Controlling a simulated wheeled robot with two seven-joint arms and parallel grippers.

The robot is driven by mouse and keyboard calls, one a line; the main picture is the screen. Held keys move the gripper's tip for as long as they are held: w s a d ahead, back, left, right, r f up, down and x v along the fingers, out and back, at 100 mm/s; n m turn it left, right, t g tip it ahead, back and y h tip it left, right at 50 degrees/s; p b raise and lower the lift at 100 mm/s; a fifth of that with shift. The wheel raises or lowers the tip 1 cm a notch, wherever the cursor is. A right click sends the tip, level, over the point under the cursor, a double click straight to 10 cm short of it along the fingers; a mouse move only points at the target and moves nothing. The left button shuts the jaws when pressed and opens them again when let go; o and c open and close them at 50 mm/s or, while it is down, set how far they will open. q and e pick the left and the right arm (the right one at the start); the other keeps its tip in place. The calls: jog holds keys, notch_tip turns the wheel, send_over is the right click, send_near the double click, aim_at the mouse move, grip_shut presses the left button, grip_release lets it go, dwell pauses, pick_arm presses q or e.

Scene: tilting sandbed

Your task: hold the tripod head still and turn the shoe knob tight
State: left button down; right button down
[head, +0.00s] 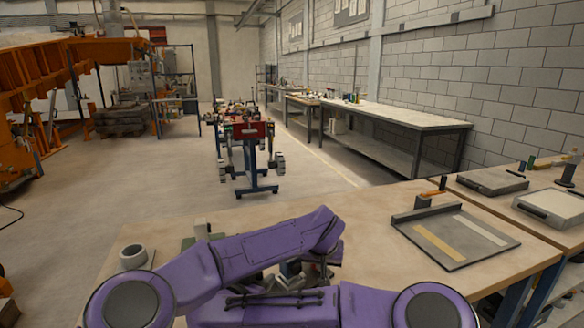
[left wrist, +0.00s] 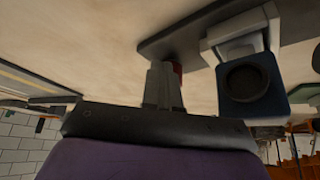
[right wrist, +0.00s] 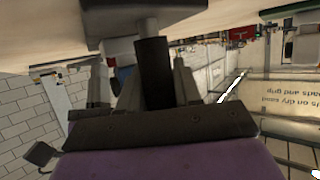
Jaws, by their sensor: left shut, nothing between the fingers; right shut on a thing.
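In the left wrist view my left gripper (left wrist: 166,72) is shut and empty. Its tips are close to a small red part (left wrist: 176,67); whether they touch it I cannot tell. Beside it is a dark block with a round black face (left wrist: 246,82) on a pale grey piece (left wrist: 236,32), apparently part of the tripod head. In the right wrist view my right gripper (right wrist: 146,66) is shut on a dark upright post (right wrist: 154,76) under a wide grey block (right wrist: 145,21). In the head view my purple arms mostly hide this work; I cannot clearly pick out the shoe knob.
A grey tray with pale strips (head: 454,238) lies on the table to the right, with flat grey pads (head: 492,180) beyond. Bare tabletop (head: 366,236) lies between my arms and the tray.

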pick_arm(q)
jog(key=shift+a, duration=0.25)
jog(key=shift+w+a, duration=0.25)
jog(key=shift+a, duration=0.35)
jog(key=shift+s+a, duration=0.15)
jog(key=shift+s, duration=0.2)
jog(key=shift+r, duration=0.2)
notch_tip(320, 180, up, 6)
jog(key=shift+s+f, duration=0.1)
jog(key=shift+f, duration=0.05)
